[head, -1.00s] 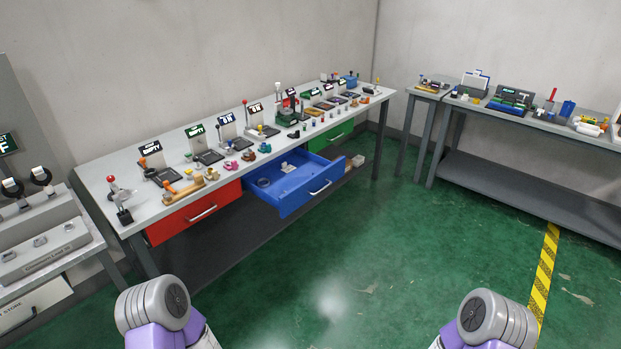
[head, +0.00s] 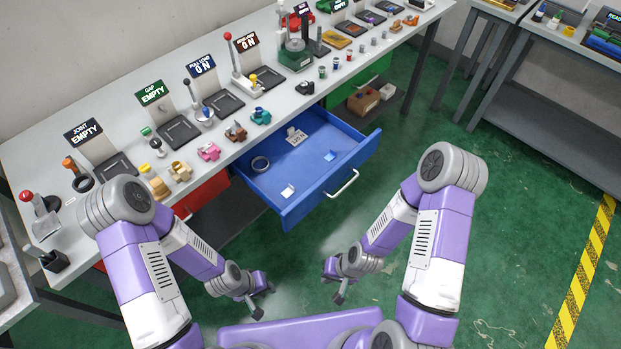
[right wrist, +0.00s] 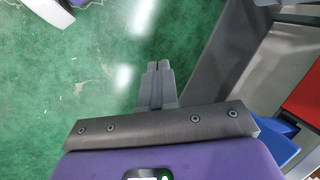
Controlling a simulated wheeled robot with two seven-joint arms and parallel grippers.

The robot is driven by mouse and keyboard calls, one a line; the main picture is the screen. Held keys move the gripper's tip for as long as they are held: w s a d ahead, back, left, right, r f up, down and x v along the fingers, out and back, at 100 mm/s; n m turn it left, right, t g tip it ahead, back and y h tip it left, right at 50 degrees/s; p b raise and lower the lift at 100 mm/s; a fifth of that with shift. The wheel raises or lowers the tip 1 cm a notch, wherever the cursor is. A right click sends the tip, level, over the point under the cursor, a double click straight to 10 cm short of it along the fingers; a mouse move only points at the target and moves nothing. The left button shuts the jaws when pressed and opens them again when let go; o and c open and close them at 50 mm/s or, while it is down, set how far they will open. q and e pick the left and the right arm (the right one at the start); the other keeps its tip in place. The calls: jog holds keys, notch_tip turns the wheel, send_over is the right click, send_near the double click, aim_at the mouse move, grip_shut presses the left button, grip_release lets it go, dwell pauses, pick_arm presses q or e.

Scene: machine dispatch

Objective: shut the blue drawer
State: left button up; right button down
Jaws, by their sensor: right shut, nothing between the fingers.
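The blue drawer (head: 308,204) stands pulled out from under the long grey bench in the head view, its light handle (head: 342,184) facing the floor side. My right gripper (head: 338,290) is also below and in front of the drawer, touching nothing. In the right wrist view its fingers (right wrist: 157,75) are shut and empty over green floor. A blue part at that view's lower right may be the drawer.
The bench top (head: 225,150) carries several stations with signs and small parts. A red drawer (head: 203,195) sits left of the blue one, mostly behind my left arm. A green drawer (head: 365,82) is to its right. Open green floor (head: 480,270) lies in front.

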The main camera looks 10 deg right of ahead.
jog(key=w+d+r+m+t+y+b, duration=0.1)
jog(key=w+d+r+m+t, duration=0.3)
jog(key=w, duration=0.3)
jog(key=w+d+r+m+t+b, duration=0.1)
jog(key=w+d+r+m+t, duration=0.25)
jog(key=w+r, duration=0.35)
jog(key=b, duration=0.3)
send_near(315, 202)
notch_tip(315, 202, down, 3)
jog(key=w, duration=0.1)
jog(key=w+a, duration=0.1)
jog(key=w+a+g, duration=0.1)
jog(key=shift+f+n, duration=0.25)
jog(key=shift+w+a, duration=0.3)
jog(key=shift+w, duration=0.1)
jog(key=shift+w, duration=0.15)
